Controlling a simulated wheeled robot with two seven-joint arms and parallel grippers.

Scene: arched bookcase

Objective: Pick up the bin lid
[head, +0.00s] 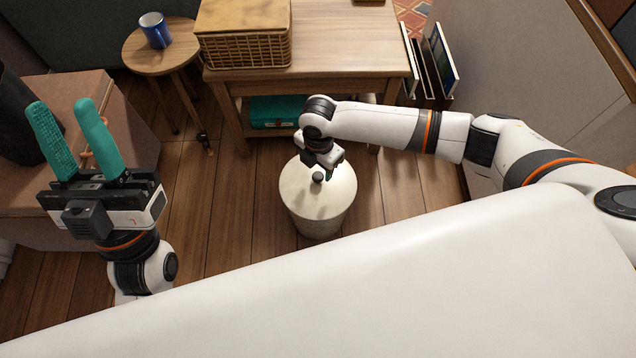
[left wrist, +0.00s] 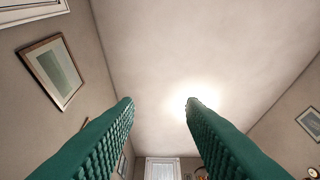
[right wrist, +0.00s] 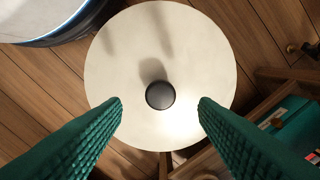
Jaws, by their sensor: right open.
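The bin lid (head: 335,191) is a round cream disc with a dark knob (head: 318,177) in its middle. It sits on top of a pale round bin (head: 320,226) on the floor. My right gripper (head: 326,172) hangs over the lid, pointing down. In the right wrist view the lid (right wrist: 118,62) lies below the fingers, and the knob (right wrist: 160,95) shows between the open green fingertips (right wrist: 160,103), with nothing gripped. My left gripper (head: 62,124) is raised at the left, pointing up. Its green fingers (left wrist: 160,102) are apart and empty, with the ceiling behind them.
A wooden table (head: 340,38) with a wicker basket (head: 243,50) stands behind the bin. A round stool (head: 133,52) with a blue mug (head: 155,30) is at back left. A brown box (head: 85,88) lies near my left gripper. Wood floor (head: 232,205) is clear left of the bin.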

